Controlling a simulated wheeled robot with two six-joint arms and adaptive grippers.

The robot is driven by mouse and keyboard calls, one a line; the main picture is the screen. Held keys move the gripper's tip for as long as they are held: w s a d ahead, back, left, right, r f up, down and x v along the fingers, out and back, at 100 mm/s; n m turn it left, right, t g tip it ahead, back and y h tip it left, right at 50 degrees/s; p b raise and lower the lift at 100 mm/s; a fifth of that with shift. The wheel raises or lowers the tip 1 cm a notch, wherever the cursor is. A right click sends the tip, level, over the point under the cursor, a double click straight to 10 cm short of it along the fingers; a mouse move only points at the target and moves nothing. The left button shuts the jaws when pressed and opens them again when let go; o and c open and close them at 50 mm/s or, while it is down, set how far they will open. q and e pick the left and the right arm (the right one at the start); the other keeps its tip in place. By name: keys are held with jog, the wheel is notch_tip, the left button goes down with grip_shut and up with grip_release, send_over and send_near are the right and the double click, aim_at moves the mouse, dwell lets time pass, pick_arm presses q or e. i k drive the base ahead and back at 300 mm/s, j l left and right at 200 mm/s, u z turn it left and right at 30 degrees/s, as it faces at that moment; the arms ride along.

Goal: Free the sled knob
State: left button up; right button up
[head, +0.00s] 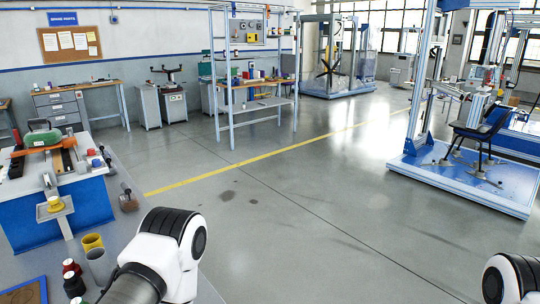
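A blue-sided bench unit (65,215) stands at the left. On its front is a small tan plate (54,214) with a round yellow knob-like part (55,203) on it. A grey metal part (48,182) stands upright just above the knob-like part. I cannot tell for sure whether this yellow part is the sled knob, or what holds it. White and black links of both my arms show at the bottom, well to the right of the knob-like part. Neither gripper is in the picture.
A yellow cup (92,242), a grey cup (99,266) and dark bottles (73,284) stand on the near-left surface. A green rounded object (42,138) sits on the bench unit. The floor (290,210) is open; a chair (480,130) stands on a blue-framed rig.

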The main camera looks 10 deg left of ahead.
aim_at(90, 151)
jog(key=i+l+z, duration=0.25)
jog(key=i+z, duration=0.15)
jog(key=i, duration=0.25)
jog(key=i+z, duration=0.45)
jog(key=i, duration=0.2)
jog(key=i+j+u, duration=0.15)
jog(key=i+u, duration=0.8)
jog(key=i+l+u, duration=0.2)
jog(key=i+u, duration=0.15)
jog(key=u, duration=0.15)
